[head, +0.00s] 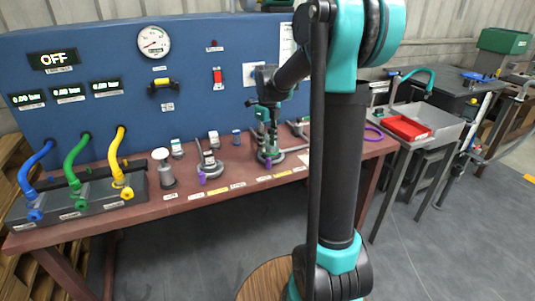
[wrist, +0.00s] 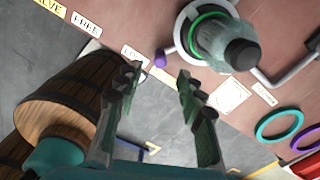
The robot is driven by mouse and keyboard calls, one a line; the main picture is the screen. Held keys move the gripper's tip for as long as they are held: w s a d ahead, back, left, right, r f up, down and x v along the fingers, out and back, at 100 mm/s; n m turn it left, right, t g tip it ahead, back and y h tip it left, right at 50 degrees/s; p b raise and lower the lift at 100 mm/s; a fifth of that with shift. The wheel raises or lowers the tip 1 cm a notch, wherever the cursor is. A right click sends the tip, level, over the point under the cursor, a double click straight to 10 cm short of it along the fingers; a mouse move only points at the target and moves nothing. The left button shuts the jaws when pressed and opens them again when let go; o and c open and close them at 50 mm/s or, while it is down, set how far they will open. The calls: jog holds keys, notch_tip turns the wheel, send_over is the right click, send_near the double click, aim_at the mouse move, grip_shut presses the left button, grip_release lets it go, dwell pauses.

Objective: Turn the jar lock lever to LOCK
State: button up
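The jar station shows in the wrist view as a grey jar (wrist: 225,48) with a dark cap, set on a round base with a green ring. A short lever with a purple knob (wrist: 160,59) sticks out of the base toward the left. A white label reading FREE (wrist: 87,20) lies on the bench edge to the left; another label (wrist: 133,51) nearer the knob is partly hidden. My gripper (wrist: 158,72) is open and empty, the knob showing just beyond and between its fingertips. In the head view my gripper (head: 268,122) hangs over the jar station, mostly covering it.
A second station with a purple-knobbed lever (head: 202,178) stands to the left on the red-brown bench (head: 150,209). Teal (wrist: 279,122) and purple (wrist: 306,138) rings lie right of the jar. A red tray (head: 405,128) stands farther right.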

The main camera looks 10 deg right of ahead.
aim_at(267, 158)
jog(key=shift+r, duration=1.95)
jog(key=shift+c, duration=0.2)
